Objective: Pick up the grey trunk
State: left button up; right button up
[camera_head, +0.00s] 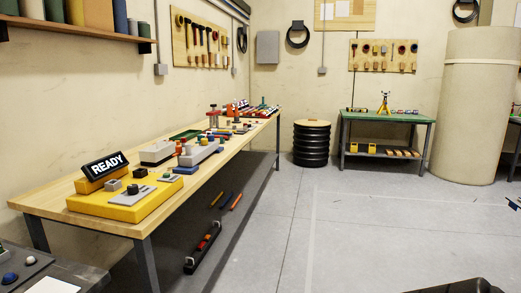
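No piece in view can be told for certain as the grey trunk. Neither of my grippers is in view, and nothing is seen held.
A green table (418,118), black tyre stack (311,145) and beige column (474,105) stand behind.

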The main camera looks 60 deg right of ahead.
aim_at(192, 157)
jog(key=z, duration=2.4)
jog(key=k, duration=1.3)
jog(key=z, duration=0.75)
jog(key=i, duration=2.05)
jog(key=u, duration=0.55)
jog(key=i, duration=2.7)
jog(key=u, duration=1.2)
jog(key=i, duration=1.4)
jog(key=u, duration=1.4)
